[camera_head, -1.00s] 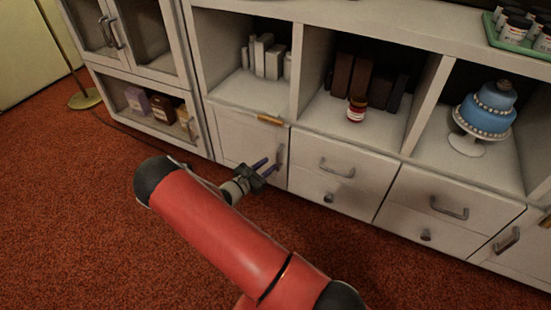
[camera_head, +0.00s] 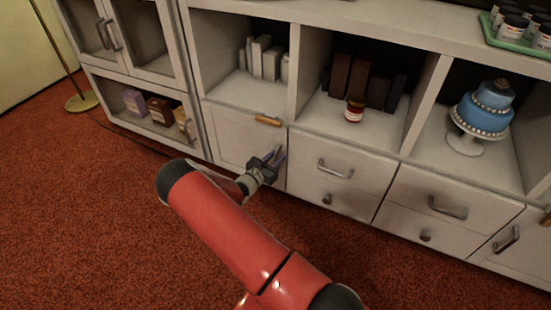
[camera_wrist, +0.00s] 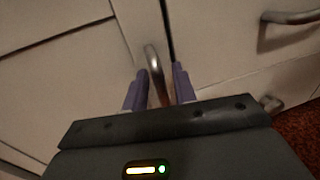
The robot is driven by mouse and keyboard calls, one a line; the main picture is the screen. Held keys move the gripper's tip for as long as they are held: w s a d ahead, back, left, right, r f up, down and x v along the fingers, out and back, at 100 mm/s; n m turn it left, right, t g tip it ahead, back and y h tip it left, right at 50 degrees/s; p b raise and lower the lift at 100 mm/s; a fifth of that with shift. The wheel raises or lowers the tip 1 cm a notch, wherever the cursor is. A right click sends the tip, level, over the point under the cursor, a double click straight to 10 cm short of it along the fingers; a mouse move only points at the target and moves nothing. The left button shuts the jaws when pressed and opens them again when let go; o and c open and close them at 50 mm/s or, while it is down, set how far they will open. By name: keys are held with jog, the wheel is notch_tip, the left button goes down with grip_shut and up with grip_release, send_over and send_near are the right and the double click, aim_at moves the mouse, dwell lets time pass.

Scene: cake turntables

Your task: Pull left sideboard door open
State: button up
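The left sideboard door (camera_head: 231,131) is a white panel at the left end of the low sideboard and looks shut. Its vertical metal handle (camera_wrist: 152,60) shows in the wrist view near the door's right edge. My gripper (camera_head: 279,156) is in front of that edge and mostly hides the handle in the head view. In the wrist view my gripper (camera_wrist: 158,85) is open, its two purple fingers on either side of the handle. The handle lies closer to the left finger; I cannot tell whether they touch.
Drawers with horizontal handles (camera_head: 336,170) adjoin the door on the right. A wooden-coloured bar (camera_head: 268,121) is at the door's top edge. A glass-fronted cabinet (camera_head: 140,75) stands to the left. Shelves above hold books, a jar (camera_head: 354,110) and a blue cake (camera_head: 482,112).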

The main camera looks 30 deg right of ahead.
grip_shut()
jog(key=shift+a, duration=0.1)
